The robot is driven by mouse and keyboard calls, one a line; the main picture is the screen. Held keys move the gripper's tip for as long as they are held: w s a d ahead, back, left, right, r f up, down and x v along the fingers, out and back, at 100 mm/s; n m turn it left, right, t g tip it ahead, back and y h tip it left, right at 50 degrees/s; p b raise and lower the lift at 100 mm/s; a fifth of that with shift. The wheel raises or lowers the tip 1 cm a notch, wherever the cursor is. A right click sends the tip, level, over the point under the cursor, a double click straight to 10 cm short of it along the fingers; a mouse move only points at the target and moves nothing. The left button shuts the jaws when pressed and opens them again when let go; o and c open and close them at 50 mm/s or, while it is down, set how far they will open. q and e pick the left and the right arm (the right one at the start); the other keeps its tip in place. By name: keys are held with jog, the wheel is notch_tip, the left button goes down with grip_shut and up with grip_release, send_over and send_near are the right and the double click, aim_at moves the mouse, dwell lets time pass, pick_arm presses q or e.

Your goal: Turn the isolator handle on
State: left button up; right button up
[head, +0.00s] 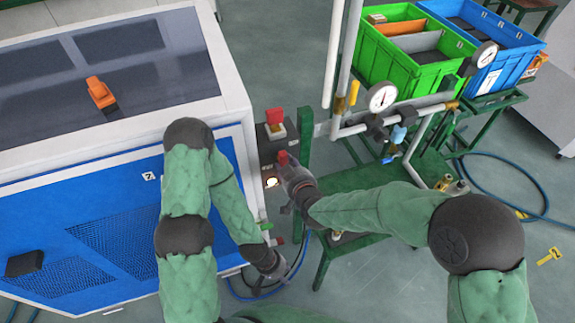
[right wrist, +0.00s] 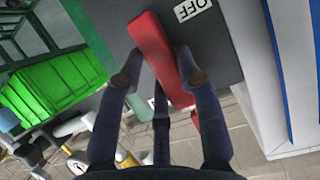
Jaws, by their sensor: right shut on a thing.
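The red isolator handle (right wrist: 160,58) stands out from a grey panel in the right wrist view, beside a white label reading OFF (right wrist: 192,9). My right gripper (right wrist: 158,78) has its fingers on both sides of the handle and is shut on it. In the head view, the handle (head: 283,158) is a small red piece on the panel at the side of the blue and white cabinet, and my right gripper (head: 291,174) reaches it from the right. My left gripper (head: 275,268) hangs low by the cabinet's lower corner; its fingers are too small to judge.
A red switch (head: 275,117) sits above the handle, and a lit round lamp (head: 271,182) below it. The blue and white cabinet (head: 95,170) fills the left. Pipes with a gauge (head: 382,97), a green crate (head: 402,62) and a blue crate (head: 508,62) stand to the right.

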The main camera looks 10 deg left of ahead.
jog(key=o, duration=1.1)
jog(key=shift+o, duration=0.2)
jog(key=v, duration=1.2)
jog(key=shift+f, duration=0.1)
